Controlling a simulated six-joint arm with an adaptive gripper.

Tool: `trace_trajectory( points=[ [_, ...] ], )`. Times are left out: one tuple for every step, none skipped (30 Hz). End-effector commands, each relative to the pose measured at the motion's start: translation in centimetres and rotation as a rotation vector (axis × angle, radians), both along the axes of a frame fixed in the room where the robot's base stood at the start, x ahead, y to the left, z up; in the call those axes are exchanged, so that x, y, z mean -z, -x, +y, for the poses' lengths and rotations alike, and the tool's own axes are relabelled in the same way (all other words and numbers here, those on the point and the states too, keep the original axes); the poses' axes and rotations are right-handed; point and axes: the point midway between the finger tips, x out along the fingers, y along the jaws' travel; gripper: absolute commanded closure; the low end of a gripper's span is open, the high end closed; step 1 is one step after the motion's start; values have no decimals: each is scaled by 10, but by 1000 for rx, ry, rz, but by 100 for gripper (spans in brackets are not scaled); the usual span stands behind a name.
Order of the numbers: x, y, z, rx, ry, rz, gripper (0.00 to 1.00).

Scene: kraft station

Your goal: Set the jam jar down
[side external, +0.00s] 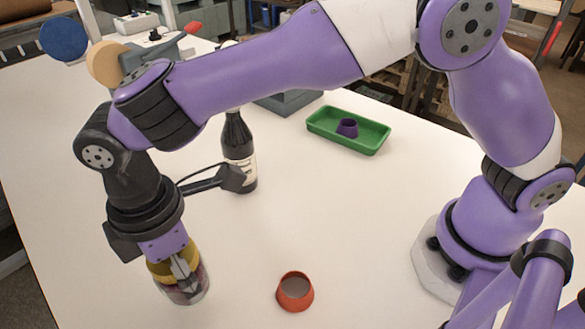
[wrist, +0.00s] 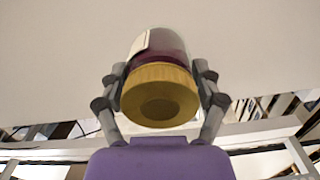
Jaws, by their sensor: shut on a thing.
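The jam jar (side external: 188,289) has a yellow-gold lid and clear sides with dark contents. It is at the lower left of the side view, low over or on the white table (side external: 240,256); I cannot tell whether its base touches. My gripper (side external: 183,266) is above it with its fingers down around the lid. In the wrist view the jar's lid (wrist: 158,92) faces the camera, and a pale label shows on the glass. The fingers of my gripper (wrist: 160,100) press on both sides of the jar.
An orange-red cup-like ring (side external: 295,291) stands right of the jar. A dark bottle (side external: 239,150) stands behind my gripper. The table between jar and orange ring is clear.

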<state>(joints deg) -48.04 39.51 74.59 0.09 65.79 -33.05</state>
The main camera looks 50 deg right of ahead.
Motion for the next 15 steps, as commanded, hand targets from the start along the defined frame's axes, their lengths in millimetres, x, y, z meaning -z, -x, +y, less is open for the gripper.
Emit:
trace_trajectory(
  points=[
    [8,1,-1,0,3,4,82],
    [13,1,-1,0,3,2,82],
    [20,1,-1,0,3,2,82],
    [25,1,-1,0,3,4,82],
    [29,1,-1,0,2,3,82],
    [33,0,-1,0,2,2,82],
    [35,1,-1,0,2,2,82],
    [37,0,0,0,2,1,82],
    [37,0,0,1,0,1,82],
    [37,0,0,1,0,0,82],
    [37,0,0,1,0,0,82],
    [37,0,0,1,0,0,82],
    [37,0,0,1,0,0,82],
    [37,0,0,1,0,0,82],
    [37,0,0,1,0,0,82]
  ],
)
